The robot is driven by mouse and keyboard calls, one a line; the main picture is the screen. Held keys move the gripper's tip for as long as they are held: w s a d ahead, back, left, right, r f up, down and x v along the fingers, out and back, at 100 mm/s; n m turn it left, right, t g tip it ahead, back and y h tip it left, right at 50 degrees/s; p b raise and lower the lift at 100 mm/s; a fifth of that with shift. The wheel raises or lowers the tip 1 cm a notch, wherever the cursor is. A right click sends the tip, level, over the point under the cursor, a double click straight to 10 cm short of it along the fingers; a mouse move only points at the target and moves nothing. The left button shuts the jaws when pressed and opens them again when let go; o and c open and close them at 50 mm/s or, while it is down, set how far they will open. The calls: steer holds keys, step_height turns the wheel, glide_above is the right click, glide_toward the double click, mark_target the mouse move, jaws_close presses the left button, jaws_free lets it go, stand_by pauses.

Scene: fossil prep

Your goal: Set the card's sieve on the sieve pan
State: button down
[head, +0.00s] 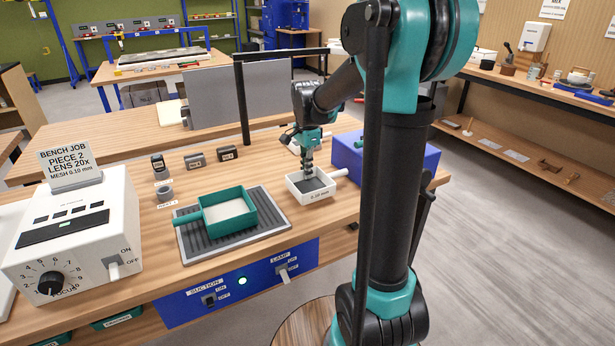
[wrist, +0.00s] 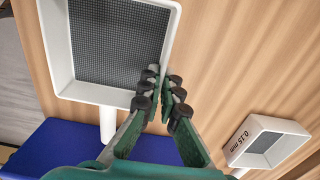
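The bench card (head: 68,162) reads piece 2, lens 20x, mesh 0.10 mm. A white square sieve with grey mesh (head: 312,187) is at the bench's right; its small front label appears to read 0.10 mm. Its mesh fills the upper left of the wrist view (wrist: 118,40). My gripper (head: 308,172) is at its back wall. In the wrist view, its fingers (wrist: 161,85) are close together around that wall. I cannot tell whether the sieve is clear of the bench. The green sieve pan (head: 228,210), with pale contents, sits on a ribbed grey mat to the left.
Another white sieve marked 0.15 mm (wrist: 268,143) lies behind. A blue box (head: 385,158) stands at right. A dark post (head: 242,105) and grey panel stand behind the pan. Small dark blocks (head: 195,161) sit behind the mat. The white focus unit (head: 75,240) is at left.

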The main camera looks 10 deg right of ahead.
step_height(320, 180, up, 18)
steer(key=shift+r, duration=0.2)
stand_by(0.8)
